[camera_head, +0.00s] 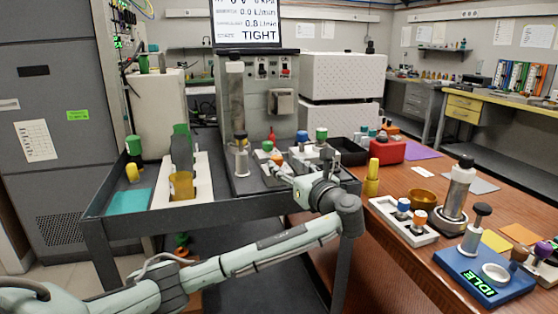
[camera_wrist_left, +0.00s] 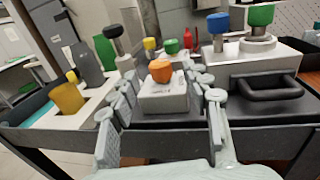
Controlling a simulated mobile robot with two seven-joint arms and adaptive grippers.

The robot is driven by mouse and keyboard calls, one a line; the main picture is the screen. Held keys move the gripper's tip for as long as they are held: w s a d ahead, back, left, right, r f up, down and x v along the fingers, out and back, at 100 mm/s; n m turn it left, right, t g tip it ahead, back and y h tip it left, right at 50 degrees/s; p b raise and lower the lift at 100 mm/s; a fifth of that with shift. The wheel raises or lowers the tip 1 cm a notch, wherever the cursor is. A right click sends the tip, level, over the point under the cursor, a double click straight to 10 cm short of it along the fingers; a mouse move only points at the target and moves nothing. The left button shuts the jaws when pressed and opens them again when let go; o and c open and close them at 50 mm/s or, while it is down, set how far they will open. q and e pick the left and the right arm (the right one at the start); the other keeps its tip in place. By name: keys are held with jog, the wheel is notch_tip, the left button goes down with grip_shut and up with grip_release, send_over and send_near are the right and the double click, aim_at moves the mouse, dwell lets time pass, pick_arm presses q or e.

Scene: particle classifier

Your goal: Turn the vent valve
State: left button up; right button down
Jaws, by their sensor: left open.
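The pictures do not settle which knob is the vent valve. My left gripper (camera_head: 284,170) reaches over the instrument cart, and its open fingers also show in the left wrist view (camera_wrist_left: 163,98). An orange knob (camera_wrist_left: 160,71) on a small white block (camera_wrist_left: 164,95) stands between and just beyond the fingers, apparently not gripped. The orange knob also shows in the head view (camera_head: 276,160), partly behind the gripper. A green knob (camera_wrist_left: 171,46) and a red one (camera_wrist_left: 188,38) stand behind it. A blue knob (camera_wrist_left: 218,22) and another green knob (camera_wrist_left: 261,15) top a grey block at right. My right gripper is out of view.
A screen (camera_head: 247,22) above the panel reads "TIGHT". A white holder (camera_head: 199,192) with bottles stands on the cart's left. A yellow-capped bottle (camera_head: 372,178), a white rack (camera_head: 390,215) and a blue device (camera_head: 470,282) reading "IDLE" stand on the wooden table at right.

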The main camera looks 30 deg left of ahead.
pick_arm(q)
jog(key=v, duration=0.6)
dwell(0.4)
